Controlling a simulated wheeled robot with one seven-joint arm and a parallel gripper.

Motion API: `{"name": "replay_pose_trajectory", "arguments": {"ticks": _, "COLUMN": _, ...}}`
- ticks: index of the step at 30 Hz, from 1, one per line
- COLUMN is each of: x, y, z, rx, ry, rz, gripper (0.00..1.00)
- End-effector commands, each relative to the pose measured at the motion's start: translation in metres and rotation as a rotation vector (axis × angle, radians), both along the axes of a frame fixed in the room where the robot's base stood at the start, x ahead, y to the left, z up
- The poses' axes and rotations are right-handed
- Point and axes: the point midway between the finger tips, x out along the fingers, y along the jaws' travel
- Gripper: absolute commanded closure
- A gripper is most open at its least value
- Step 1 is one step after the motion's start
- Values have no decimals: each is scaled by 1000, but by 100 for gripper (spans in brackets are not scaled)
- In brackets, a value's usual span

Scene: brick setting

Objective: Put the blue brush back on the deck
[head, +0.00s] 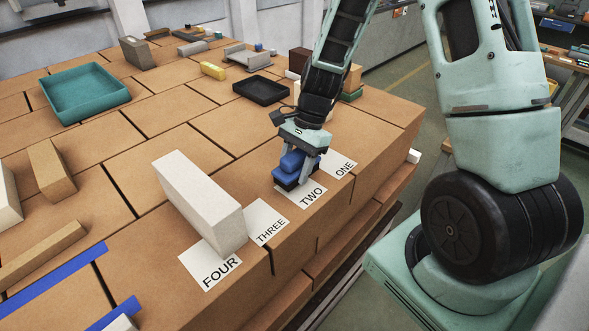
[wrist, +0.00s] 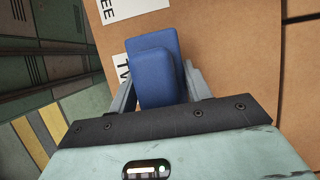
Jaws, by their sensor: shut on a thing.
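The blue brush (head: 291,164) has a blue handle block on top and a dark lower part. It is at the label TWO (head: 311,194) on the brick deck (head: 120,205). My gripper (head: 296,168) points down over it and is shut on it. In the wrist view the blue brush (wrist: 158,75) sits between the two fingers of my gripper (wrist: 158,92), with the label TWO partly covered. I cannot tell whether the brush's underside touches the deck.
A white block (head: 200,200) stands by labels FOUR (head: 216,269) and THREE (head: 268,226). Label ONE (head: 341,165) is to the right, near the deck's edge. A teal tray (head: 85,92), a black tray (head: 262,90) and a yellow object (head: 213,70) lie farther back.

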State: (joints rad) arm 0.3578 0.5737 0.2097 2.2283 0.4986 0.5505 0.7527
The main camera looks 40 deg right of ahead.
Motion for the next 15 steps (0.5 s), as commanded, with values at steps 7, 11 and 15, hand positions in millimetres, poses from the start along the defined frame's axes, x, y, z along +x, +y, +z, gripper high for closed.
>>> {"name": "replay_pose_trajectory", "arguments": {"ticks": 7, "x": 0, "y": 0, "z": -19, "rx": 0, "ry": 0, "rz": 0, "gripper": 72}}
{"name": "replay_pose_trajectory", "arguments": {"ticks": 11, "x": 0, "y": 0, "z": -19, "rx": 0, "ry": -1, "rz": 0, "gripper": 72}}
{"name": "replay_pose_trajectory", "arguments": {"ticks": 15, "x": 0, "y": 0, "z": -20, "rx": 0, "ry": -1, "rz": 0, "gripper": 72}}
